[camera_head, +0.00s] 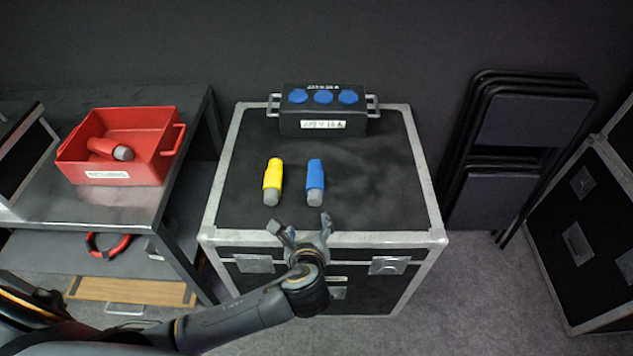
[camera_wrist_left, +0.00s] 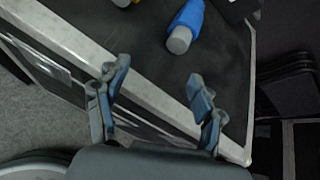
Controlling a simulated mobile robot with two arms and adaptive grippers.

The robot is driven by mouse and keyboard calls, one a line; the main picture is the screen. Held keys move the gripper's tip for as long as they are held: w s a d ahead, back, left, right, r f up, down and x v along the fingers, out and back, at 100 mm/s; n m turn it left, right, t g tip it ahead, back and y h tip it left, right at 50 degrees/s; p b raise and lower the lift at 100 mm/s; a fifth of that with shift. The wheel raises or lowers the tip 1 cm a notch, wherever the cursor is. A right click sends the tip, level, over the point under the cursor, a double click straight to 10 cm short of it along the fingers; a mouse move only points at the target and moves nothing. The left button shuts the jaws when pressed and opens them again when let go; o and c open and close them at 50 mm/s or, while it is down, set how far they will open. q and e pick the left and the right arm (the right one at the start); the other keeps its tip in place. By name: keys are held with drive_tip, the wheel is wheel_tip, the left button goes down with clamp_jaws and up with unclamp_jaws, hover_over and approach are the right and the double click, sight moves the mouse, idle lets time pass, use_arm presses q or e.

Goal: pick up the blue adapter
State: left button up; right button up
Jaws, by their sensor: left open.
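The blue adapter (camera_head: 315,180), with a grey end facing me, lies on the black top of the flight case (camera_head: 370,200). It also shows in the left wrist view (camera_wrist_left: 188,22), ahead of and above the fingertips. My left gripper (camera_head: 300,226) is open and empty at the case's front edge, just short of the blue adapter and apart from it. Its spread fingers show in the left wrist view (camera_wrist_left: 160,80). A yellow adapter (camera_head: 273,178) lies beside the blue one on its left. My right gripper is not in view.
A black power box (camera_head: 322,125) with blue sockets stands at the back of the case. A red bin (camera_head: 140,170) holding a red adapter (camera_head: 108,148) sits on the bench at left. Folded black chairs (camera_head: 510,130) lean on the wall at right. The case top's right side is clear.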

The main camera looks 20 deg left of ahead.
sight(315, 190)
use_arm(q)
drive_tip(key=w+m, duration=0.1)
drive_tip(key=r+m+t, duration=0.1)
drive_tip(key=m, duration=0.1)
drive_tip(key=w+r+m, duration=0.1)
drive_tip(key=shift+w+d+m+t, duration=0.3)
drive_tip(key=shift+d+m+t, duration=0.1)
drive_tip(key=b+x, duration=0.1)
drive_tip(key=x, duration=1.2)
drive_tip(key=shift+w+a, duration=0.2)
drive_tip(key=shift+w, duration=0.1)
drive_tip(key=c, duration=1.4)
